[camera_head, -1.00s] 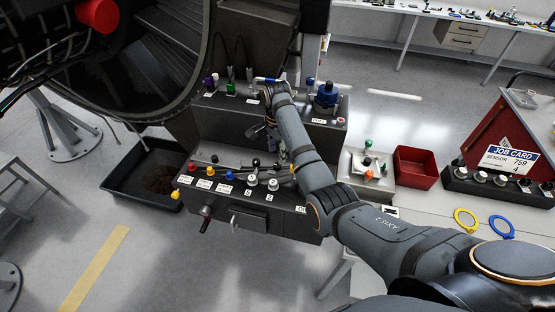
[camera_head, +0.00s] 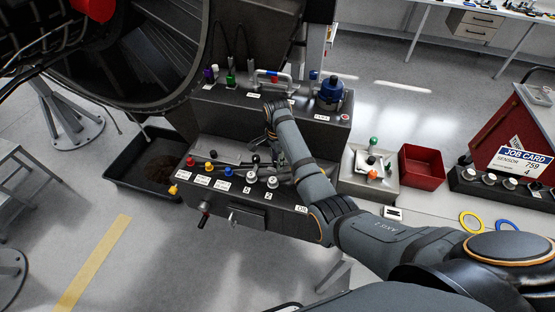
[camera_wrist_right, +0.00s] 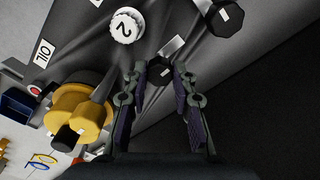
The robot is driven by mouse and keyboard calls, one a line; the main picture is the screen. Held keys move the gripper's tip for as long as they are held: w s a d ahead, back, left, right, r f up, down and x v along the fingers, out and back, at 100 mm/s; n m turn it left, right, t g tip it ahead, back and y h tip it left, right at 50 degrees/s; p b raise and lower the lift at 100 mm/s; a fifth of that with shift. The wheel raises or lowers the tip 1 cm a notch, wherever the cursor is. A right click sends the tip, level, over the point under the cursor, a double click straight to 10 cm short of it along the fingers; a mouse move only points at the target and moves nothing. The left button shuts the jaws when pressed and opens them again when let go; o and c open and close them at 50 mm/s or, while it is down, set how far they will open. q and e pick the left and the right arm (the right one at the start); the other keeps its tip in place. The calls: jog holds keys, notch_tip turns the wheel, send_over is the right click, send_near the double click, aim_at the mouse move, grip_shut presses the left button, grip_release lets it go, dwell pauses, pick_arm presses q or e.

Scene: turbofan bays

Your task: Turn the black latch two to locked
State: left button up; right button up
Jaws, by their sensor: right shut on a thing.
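My right gripper (camera_wrist_right: 160,76) reaches down over the black control box (camera_head: 250,222). In the wrist view its two fingers are closed on either side of the dark knob of black latch two (camera_wrist_right: 158,68), which sits on a pale lever. Another black latch (camera_wrist_right: 225,17) on a similar lever stands to the right, apart from the fingers. In the head view my right arm hides most of the fingers and latch two. My left gripper is not in view.
A yellow knob (camera_wrist_right: 78,108) stands close to the left of the fingers in the wrist view. Red, yellow and blue knobs line the box's left side. Behind is a raised ledge with a metal handle (camera_head: 285,78) and a blue valve (camera_head: 330,90). A red bin (camera_head: 422,166) stands right.

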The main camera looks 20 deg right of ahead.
grip_shut()
jog(key=n, duration=0.8)
jog(key=shift+n, duration=0.4)
jog(key=n, duration=0.4)
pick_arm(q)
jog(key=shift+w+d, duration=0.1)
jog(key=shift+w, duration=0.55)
pick_arm(e)
jog(key=shift+n, duration=2.5)
jog(key=shift+w, duration=0.1)
jog(key=o, duration=0.9)
grip_release()
